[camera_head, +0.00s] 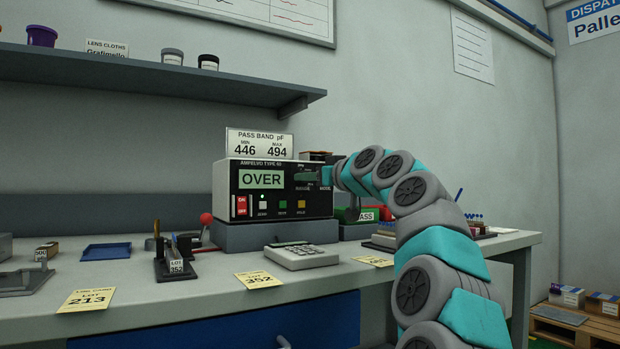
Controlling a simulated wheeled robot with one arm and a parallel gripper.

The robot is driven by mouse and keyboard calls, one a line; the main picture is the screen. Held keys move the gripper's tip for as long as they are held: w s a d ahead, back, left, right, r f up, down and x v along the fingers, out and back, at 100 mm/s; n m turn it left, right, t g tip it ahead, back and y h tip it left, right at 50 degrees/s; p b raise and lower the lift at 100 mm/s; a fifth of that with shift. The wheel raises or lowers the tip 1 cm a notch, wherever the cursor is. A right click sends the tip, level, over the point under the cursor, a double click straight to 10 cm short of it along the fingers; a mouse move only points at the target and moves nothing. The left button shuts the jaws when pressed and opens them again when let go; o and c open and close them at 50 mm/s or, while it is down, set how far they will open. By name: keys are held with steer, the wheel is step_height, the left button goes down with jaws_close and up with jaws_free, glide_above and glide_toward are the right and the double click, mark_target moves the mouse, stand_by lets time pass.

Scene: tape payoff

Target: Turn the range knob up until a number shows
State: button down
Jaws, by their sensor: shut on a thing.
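A red switch and several small buttons, one white, one green and one yellow, sit below the display. My gripper (312,177) is at the right part of the meter's front, reached in from the right, and is shut on the range knob. The knob itself is mostly hidden by my gripper, so its pointer setting cannot be seen.
A card (259,143) on the meter reads "PASS BAND pF, MIN 446, MAX 494". A blue tray (106,251) is farther left. A shelf (150,73) hangs above.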

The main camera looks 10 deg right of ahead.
steer(key=shift+r+m, duration=0.1)
steer(key=shift+m, duration=0.2)
steer(key=shift+m+t+p, duration=0.5)
steer(key=shift+m+p, duration=3.1)
steer(key=shift+m, duration=2.3)
steer(key=shift+f+h, duration=0.2)
steer(key=shift+h, duration=0.1)
steer(key=c, duration=0.5)
jaws_free()
steer(key=shift+s, duration=0.15)
